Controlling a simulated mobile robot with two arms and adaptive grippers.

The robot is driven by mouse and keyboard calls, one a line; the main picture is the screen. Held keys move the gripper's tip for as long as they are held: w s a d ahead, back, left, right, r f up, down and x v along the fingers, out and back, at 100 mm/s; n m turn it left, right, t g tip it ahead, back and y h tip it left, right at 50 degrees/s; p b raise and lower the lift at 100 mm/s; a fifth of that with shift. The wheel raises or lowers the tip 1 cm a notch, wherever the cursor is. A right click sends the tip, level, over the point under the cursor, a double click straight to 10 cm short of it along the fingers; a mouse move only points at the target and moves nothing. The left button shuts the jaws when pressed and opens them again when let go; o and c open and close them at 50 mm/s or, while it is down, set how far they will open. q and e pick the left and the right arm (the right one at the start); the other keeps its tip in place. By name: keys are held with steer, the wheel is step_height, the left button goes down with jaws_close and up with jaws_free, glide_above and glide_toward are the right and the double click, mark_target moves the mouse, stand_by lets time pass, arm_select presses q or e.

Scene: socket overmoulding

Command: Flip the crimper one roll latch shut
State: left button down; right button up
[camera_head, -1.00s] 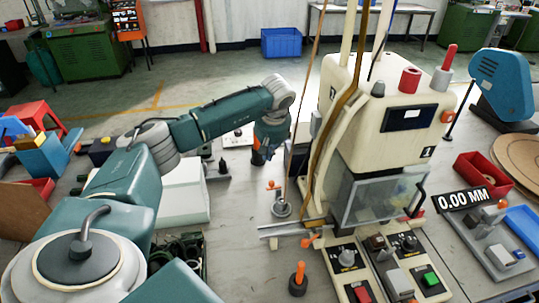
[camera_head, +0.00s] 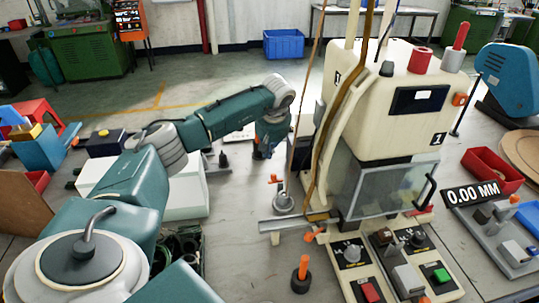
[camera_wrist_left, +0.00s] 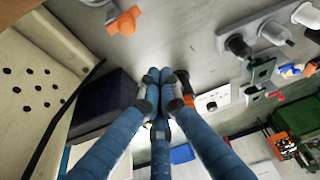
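Crimper one (camera_head: 385,120) is the cream machine marked 1, right of centre in the head view. Its cream side with dark holes (camera_wrist_left: 35,85) fills the left of the wrist view. A small orange-tipped lever (camera_head: 275,179) stands above a round grey base (camera_head: 283,203) beside the crimper; I cannot tell whether it is the roll latch. An orange knob (camera_wrist_left: 125,20) shows at the top of the wrist view. My left gripper (camera_wrist_left: 165,75) has its blue fingers together, with nothing visible between them. In the head view it (camera_head: 266,150) hangs behind the lever, left of the crimper, partly hidden.
A dark box (camera_wrist_left: 103,105) is close to the fingers in the wrist view. A clear guard (camera_head: 385,185) fronts the crimper above control panels (camera_head: 365,265). An orange-topped post (camera_head: 301,270) stands in front. A white box (camera_head: 185,190) lies under my left arm.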

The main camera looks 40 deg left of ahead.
mark_target(275, 178)
arm_select(q)
steer(key=f, duration=0.1)
steer(key=s+d+f+b, duration=0.1)
steer(key=d+f+b, duration=0.1)
steer(key=shift+s+d+f, duration=0.15)
steer(key=shift+s+f, duration=0.1)
steer(key=shift+s, duration=0.05)
arm_select(e)
steer(key=f, duration=0.1)
steer(key=s+d+f, duration=0.1)
steer(key=f, duration=0.1)
steer(key=shift+s+d+f, duration=0.1)
steer(key=shift+s, duration=0.1)
steer(key=shift+w, duration=0.1)
arm_select(q)
steer(key=shift+s+d, duration=0.1)
arm_select(e)
steer(key=shift+w+d, duration=0.2)
steer(key=shift+d, duration=0.15)
